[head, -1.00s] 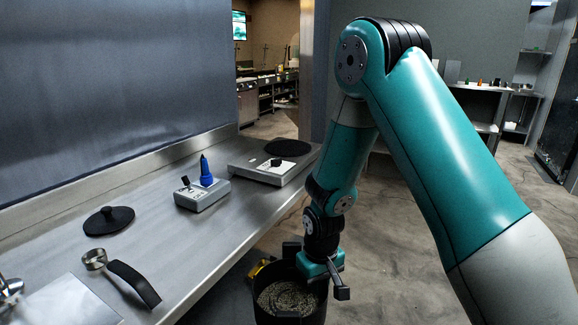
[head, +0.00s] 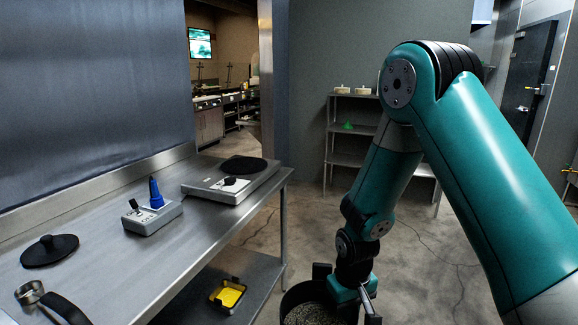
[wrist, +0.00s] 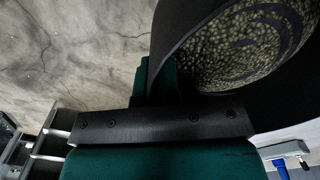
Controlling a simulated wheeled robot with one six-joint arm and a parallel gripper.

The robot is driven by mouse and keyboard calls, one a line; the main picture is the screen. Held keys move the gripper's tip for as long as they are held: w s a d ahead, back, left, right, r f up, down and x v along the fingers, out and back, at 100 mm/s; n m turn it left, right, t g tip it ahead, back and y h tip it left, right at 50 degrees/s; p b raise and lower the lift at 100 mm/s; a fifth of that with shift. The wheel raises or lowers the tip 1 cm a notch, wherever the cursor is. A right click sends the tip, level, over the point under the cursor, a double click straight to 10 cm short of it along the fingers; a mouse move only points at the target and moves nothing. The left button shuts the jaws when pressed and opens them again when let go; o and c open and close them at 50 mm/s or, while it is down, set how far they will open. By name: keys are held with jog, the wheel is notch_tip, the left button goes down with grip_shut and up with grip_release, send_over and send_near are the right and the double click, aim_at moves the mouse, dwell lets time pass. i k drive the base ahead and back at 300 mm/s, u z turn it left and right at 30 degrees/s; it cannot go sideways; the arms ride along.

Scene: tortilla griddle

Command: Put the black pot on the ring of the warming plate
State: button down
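The black pot (head: 292,298) is at the bottom of the head view, beyond the counter's right edge, with its lower part cut off by the frame. It holds a grainy, grey-green content. My gripper (head: 352,290) is shut on the pot's wall at its right side. In the wrist view the pot (wrist: 190,35) fills the upper right, with my gripper (wrist: 152,78) against its wall. The warming plate (head: 205,191) is a flat grey unit at the counter's far end. A black round ring (head: 243,165) lies on its top, empty, with a dark knob in front.
A black lid (head: 50,250) and a black-handled tool (head: 62,308) lie nearer. A yellow tray (head: 229,296) sits on the lower shelf. Open floor lies right of the counter.

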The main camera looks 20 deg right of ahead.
aim_at(244, 164)
jog(key=z, duration=0.85)
jog(key=i, duration=0.7)
jog(key=z, duration=0.75)
jog(key=i, duration=1.05)
jog(key=u, duration=0.6)
jog(key=i, duration=0.8)
jog(key=u, duration=0.9)
